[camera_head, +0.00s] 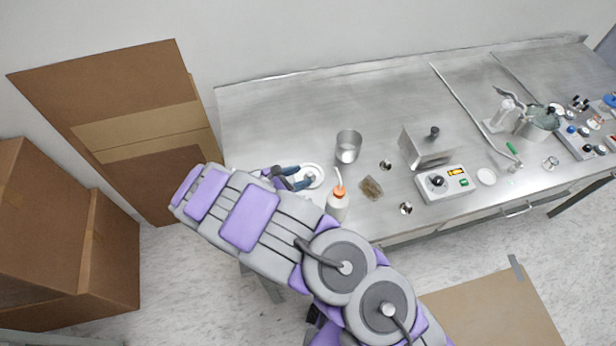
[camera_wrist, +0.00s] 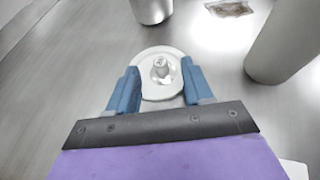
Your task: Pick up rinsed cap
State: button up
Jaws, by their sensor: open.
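A white round disc (camera_wrist: 150,54) lies on the steel bench, with a small grey-silver cap-like piece (camera_wrist: 160,67) standing near its middle. I cannot tell whether the two are one part. In the head view the disc (camera_head: 313,170) sits near the bench's left front and is partly covered by my gripper. My gripper (camera_wrist: 161,80) is open, its blue fingers on either side of the disc's near part, with the small piece between or just beyond the fingertips. The fingers stand apart from the small piece. In the head view my gripper (camera_head: 292,176) reaches over the disc from the left.
A white bottle with an orange top (camera_head: 338,203) stands close right of the disc. A metal beaker (camera_head: 348,147) stands behind. A brownish packet (camera_head: 371,188), small metal cups (camera_head: 406,208) and a control box (camera_head: 445,183) lie to the right. The bench left of the disc is clear.

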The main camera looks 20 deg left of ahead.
aim_at(307, 174)
jog(key=x, duration=0.3)
jog(key=shift+w+d+f+b, duration=0.15)
jog(key=shift+f+b, duration=0.05)
jog(key=shift+b, duration=0.1)
jog(key=shift+c, duration=0.7)
grip_shut()
